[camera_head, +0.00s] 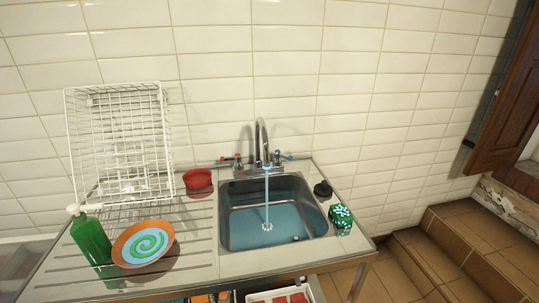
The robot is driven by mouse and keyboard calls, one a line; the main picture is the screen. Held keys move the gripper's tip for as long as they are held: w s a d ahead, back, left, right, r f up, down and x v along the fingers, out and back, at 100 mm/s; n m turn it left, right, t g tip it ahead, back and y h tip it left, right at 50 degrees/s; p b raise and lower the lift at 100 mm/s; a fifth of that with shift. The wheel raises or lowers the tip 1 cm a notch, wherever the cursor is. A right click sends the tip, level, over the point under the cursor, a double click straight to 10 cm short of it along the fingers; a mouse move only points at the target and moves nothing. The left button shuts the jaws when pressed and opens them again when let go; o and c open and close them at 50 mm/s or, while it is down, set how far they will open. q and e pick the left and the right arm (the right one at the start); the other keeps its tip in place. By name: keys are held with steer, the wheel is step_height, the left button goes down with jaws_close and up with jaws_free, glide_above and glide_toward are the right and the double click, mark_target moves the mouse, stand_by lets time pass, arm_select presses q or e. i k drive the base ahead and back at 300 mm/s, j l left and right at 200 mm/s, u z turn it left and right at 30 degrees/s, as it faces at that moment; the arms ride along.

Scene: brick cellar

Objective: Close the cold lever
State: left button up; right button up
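The faucet (260,132) stands behind the sink basin with a tall curved chrome spout. The cold lever (283,157), marked blue, is on the right of the faucet. A red-marked lever (236,160) is on the left. A water stream (267,200) runs from the spout into the basin, where bluish water (245,228) covers the bottom. Neither of my grippers is in view.
On the left stand a green bottle (91,238), an orange-rimmed plate (126,249), a white wire rack (120,145) and a red bowl (198,181). On the right are a black stopper (323,189) and a green patterned object (341,217). Steps (480,245) lie far right.

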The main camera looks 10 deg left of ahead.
mark_target(277, 154)
steer(key=j+z, duration=0.3)
steer(key=z, duration=0.2)
steer(key=j+z, duration=0.3)
steer(key=z, duration=0.15)
steer(key=k+j+z, duration=0.1)
steer(key=j+z, duration=0.15)
steer(key=z, duration=0.25)
